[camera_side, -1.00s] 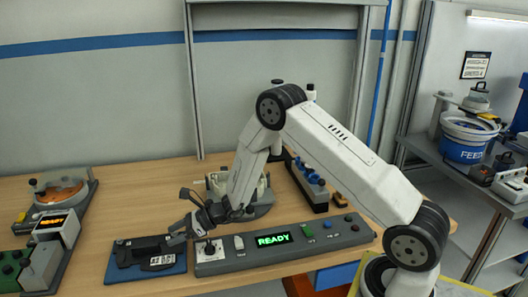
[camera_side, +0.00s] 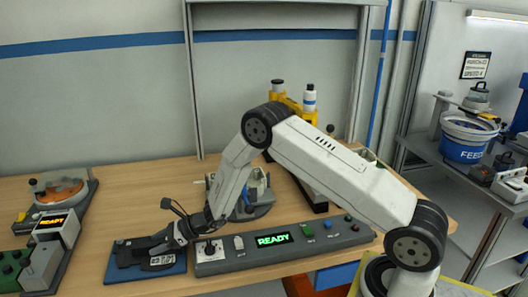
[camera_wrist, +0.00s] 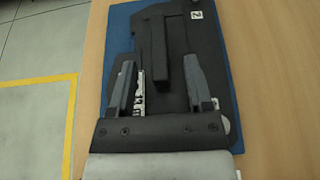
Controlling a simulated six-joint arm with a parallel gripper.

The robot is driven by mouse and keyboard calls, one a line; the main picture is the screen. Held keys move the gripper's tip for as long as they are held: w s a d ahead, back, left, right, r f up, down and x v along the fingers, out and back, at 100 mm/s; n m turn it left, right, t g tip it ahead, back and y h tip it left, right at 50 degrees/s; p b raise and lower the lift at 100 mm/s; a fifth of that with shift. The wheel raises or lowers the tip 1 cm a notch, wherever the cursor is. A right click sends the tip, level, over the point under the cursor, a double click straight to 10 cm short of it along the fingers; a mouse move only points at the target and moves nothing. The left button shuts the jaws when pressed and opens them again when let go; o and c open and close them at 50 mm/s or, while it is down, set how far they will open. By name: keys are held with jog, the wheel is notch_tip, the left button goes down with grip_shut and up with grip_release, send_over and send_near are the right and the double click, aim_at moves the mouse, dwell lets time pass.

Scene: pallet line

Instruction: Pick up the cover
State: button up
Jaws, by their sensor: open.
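The cover (camera_wrist: 153,38) is a flat black piece with a raised bar along it and a small white label marked 2. It lies on a blue mat (camera_wrist: 228,60), seen also in the side view (camera_side: 117,277) at the front left of the wooden bench. My gripper (camera_wrist: 157,62) is open over the cover, its two grey fingers on either side of the raised bar. In the side view my gripper (camera_side: 160,240) reaches down low over the cover and hides part of it. I cannot tell whether the fingers touch it.
A grey control panel (camera_side: 222,264) with a joystick and a green READY display stands close right of the mat. A machine with an orange disc (camera_side: 62,192) is at the far left. Bare bench (camera_side: 130,190) lies behind the mat.

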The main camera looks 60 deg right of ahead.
aim_at(146, 249)
jog(key=shift+x, duration=1.15)
grip_shut()
